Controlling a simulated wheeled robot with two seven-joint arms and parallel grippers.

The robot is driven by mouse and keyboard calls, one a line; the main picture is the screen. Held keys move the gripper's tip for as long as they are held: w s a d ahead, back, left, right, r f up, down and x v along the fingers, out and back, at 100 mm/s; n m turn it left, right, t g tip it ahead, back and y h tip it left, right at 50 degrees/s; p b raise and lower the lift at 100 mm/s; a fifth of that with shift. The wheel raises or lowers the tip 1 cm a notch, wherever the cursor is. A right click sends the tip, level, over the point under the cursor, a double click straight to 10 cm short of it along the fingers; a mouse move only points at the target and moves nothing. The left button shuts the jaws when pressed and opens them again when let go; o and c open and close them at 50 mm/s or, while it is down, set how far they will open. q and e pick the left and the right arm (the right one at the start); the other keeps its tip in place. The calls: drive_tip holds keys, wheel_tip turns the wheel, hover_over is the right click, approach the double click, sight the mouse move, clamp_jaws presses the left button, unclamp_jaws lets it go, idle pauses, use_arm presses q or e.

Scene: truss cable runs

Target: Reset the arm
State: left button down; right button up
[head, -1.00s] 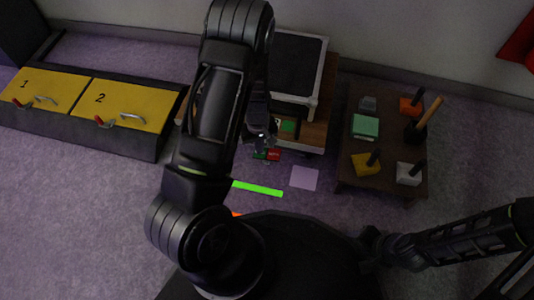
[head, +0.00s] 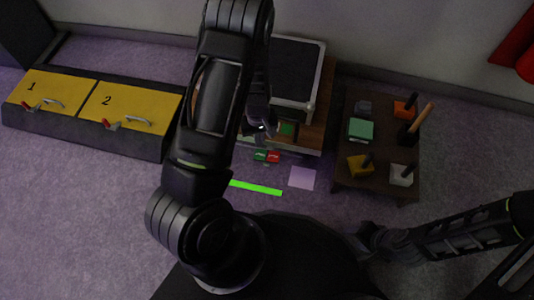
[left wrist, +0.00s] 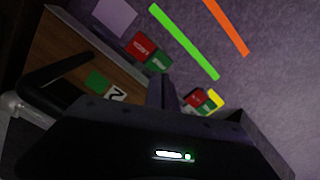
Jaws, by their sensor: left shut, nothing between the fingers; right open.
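My left arm rises through the middle of the head view. Its gripper (head: 262,128) is partly hidden by the arm and hangs near the front of the wooden stand. In the left wrist view, the dark fingers (left wrist: 165,92) are shut with nothing between them. They are above the floor area beside the stand, apart from the blocks. My right arm (head: 460,232) shows at the lower right of the head view; its gripper is not visible.
A wooden stand (head: 322,132) carries a dark-topped box (head: 290,68). Red (head: 273,157) and green (head: 260,155) blocks lie before it, near a green strip (head: 256,187). A brown table (head: 378,186) with tools stands right. Yellow-lidded boxes (head: 60,92) stand left.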

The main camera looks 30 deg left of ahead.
idle(0.5)
use_arm(q)
drive_tip(key=s+d+f+m+t+h, duration=0.15)
drive_tip(key=s+d+m, duration=0.35)
drive_tip(key=d, duration=0.6)
drive_tip(key=s+d+m+h, duration=0.25)
drive_tip(key=s+d, duration=0.35)
drive_tip(key=d, duration=0.6)
drive_tip(key=s+d+r+p, duration=0.1)
drive_tip(key=r+p, duration=1.5)
drive_tip(key=r, duration=0.1)
drive_tip(key=s+r+p, duration=0.2)
drive_tip(key=r+p, duration=1.5)
drive_tip(key=shift+s+d+g, duration=0.2)
drive_tip(key=shift+d+g, duration=0.15)
drive_tip(key=shift+d, duration=0.05)
use_arm(e)
wheel_tip(320, 180, up, 34)
drive_tip(key=s+a, duration=0.1)
drive_tip(key=s, duration=0.1)
drive_tip(key=shift+s+a+f+g, duration=0.15)
drive_tip(key=shift+s+a+g, duration=0.15)
drive_tip(key=shift+s+a, duration=0.1)
use_arm(q)
drive_tip(key=shift+m, duration=0.25)
use_arm(e)
drive_tip(key=shift+w, duration=0.1)
